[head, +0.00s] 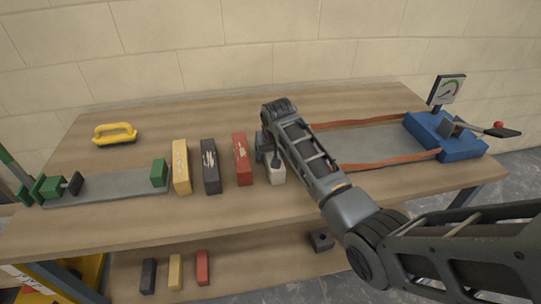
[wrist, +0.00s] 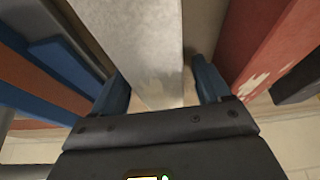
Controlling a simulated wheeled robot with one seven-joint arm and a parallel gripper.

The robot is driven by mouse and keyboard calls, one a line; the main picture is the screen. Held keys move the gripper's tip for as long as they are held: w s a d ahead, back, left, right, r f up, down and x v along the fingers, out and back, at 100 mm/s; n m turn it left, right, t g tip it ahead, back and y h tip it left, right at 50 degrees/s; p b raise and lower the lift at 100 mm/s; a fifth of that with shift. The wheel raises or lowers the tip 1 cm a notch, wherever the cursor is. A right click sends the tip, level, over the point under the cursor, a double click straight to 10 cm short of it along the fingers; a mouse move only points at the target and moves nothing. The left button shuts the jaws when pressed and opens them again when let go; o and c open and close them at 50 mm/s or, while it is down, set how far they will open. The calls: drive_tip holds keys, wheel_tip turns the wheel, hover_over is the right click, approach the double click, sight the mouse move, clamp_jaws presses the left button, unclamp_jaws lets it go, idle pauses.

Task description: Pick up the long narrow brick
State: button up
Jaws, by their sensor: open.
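Four block-shaped bricks stand in a row on the bench in the head view: yellow (head: 180,168), dark grey (head: 210,167), red (head: 242,158) and pale grey (head: 276,174). The pale brick is at the right end, partly hidden by my arm. My gripper (head: 270,152) is over it, mostly hidden by my own wrist. In the wrist view, my gripper (wrist: 160,76) is open, with one blue finger on either side of the pale brick (wrist: 140,38). Contact is not clear. The red brick (wrist: 268,40) is close beside the right finger.
A blue clamp with a dial (head: 445,135) and orange straps (head: 390,160) lies right. A grey plate with green blocks (head: 115,186) and a yellow-handled float (head: 115,134) are left. Small bricks (head: 175,272) lie on the lower shelf. The bench front is clear.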

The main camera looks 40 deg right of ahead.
drive_tip(key=shift+f, duration=0.15)
clamp_jaws()
idle(0.7)
drive_tip(key=shift+w+d, duration=0.1)
